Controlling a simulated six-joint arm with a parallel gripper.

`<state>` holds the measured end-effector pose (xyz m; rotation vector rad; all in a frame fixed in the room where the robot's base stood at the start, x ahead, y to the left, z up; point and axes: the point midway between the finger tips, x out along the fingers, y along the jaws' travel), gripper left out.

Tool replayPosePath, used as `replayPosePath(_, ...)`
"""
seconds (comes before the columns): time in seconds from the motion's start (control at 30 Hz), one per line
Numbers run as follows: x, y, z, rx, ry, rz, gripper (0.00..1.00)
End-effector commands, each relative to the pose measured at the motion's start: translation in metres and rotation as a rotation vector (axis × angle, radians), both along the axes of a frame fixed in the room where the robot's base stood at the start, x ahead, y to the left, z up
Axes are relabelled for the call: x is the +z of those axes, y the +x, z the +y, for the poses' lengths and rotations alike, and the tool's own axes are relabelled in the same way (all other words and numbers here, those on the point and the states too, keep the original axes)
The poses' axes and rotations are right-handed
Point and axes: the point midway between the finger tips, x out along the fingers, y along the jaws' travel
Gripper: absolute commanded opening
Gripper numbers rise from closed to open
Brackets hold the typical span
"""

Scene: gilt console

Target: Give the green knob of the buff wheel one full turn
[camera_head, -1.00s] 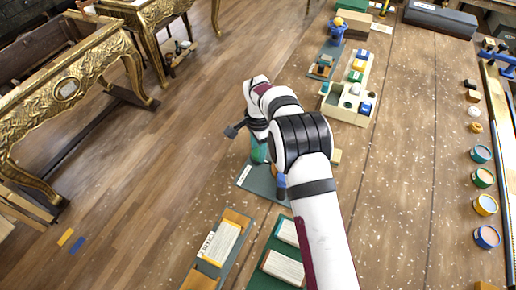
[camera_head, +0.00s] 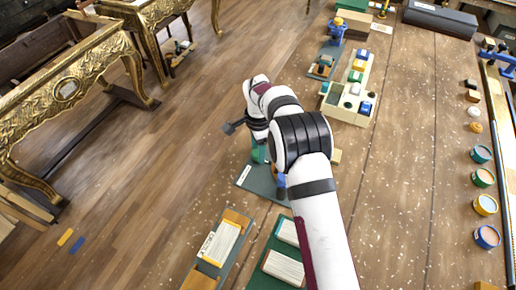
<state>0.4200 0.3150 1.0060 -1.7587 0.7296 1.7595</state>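A grey-teal base board (camera_head: 250,181) with a white label lies on the bench under my arm. A green part (camera_head: 258,155) shows just below my wrist, at the board's far end. It may be the green knob, but my arm hides most of it. A blue part (camera_head: 281,182) shows beside my arm over the same board. The buff wheel itself cannot be made out. My gripper's fingers cannot be told apart from the dark parts at the wrist, and whether they touch the green part is not clear.
A cream tray (camera_head: 345,116) with colored blocks stands beyond my arm. Two boards with labelled blocks, one blue-grey (camera_head: 213,236) and one green (camera_head: 262,277), lie at the near edge. Several paint pots (camera_head: 486,205) line the right. The bench's middle right is bare.

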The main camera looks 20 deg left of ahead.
Motion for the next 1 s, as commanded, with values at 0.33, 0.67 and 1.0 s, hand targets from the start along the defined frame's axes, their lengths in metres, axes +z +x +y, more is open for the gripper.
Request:
replayPosePath(0.33, 0.0, 0.0, 0.0, 0.001, 0.0, 0.0, 0.76)
replayPosePath(0.67, 0.071, 0.001, 0.001, 0.001, 0.003, -0.004, 0.76)
replayPosePath(1.0, 0.151, 0.001, 0.0, 0.001, 0.001, -0.002, 0.76)
